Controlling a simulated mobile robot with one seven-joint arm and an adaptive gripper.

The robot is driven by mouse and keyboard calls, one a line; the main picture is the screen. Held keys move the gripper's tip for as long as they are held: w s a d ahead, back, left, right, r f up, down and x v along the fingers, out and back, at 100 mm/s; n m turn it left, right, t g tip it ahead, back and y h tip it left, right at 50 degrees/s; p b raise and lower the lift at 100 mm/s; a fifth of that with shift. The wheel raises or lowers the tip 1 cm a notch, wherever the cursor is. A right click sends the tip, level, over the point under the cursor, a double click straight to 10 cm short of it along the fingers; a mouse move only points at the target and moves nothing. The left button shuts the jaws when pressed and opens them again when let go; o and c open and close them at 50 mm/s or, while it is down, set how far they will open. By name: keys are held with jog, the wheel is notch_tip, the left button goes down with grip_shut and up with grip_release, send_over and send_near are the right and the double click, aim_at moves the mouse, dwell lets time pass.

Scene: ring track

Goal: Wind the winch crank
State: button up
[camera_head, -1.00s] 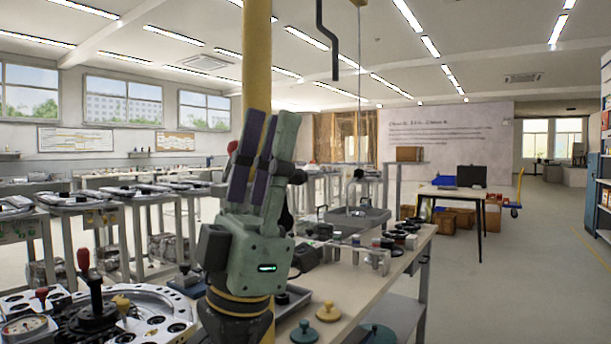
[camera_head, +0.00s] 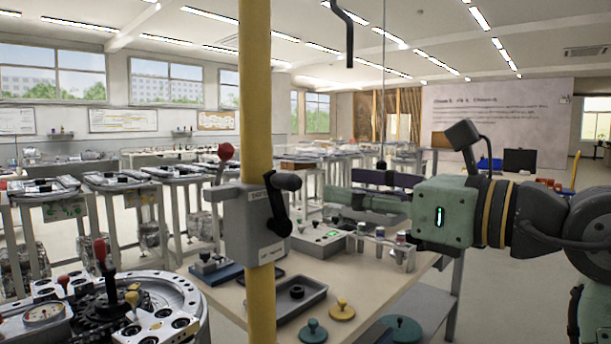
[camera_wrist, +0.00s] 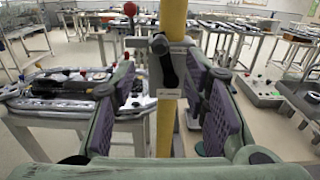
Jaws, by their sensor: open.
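The winch is a grey box (camera_head: 238,228) on a yellow post (camera_head: 257,110), left of centre in the head view. Its black crank (camera_head: 278,207) is on the box's right side, with a short handle at the top and the arm slanting down. A lever with a red knob (camera_head: 226,151) rises at its left. My gripper (camera_head: 345,187) is open and empty, right of the crank and pointing left towards it. In the wrist view, the crank (camera_wrist: 165,62) shows beyond and between my gripper's (camera_wrist: 162,78) purple-padded fingers, apart from them.
A workbench (camera_head: 375,290) below holds a grey tray (camera_head: 300,298), knobbed discs and a box with a green light. A round table with levers and a gauge (camera_head: 45,313) stands at front left. A hanging rod (camera_head: 345,30) is above. Open floor lies at the right.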

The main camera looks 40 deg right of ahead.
aim_at(299, 182)
jog(key=w+p, duration=0.1)
jog(key=w, duration=0.2)
jog(key=w+p, duration=0.1)
jog(key=w, duration=0.3)
jog(key=w+p, duration=0.1)
jog(key=w, duration=0.2)
jog(key=shift+w+a, duration=0.4)
jog(key=shift+f, duration=0.1)
grip_shut()
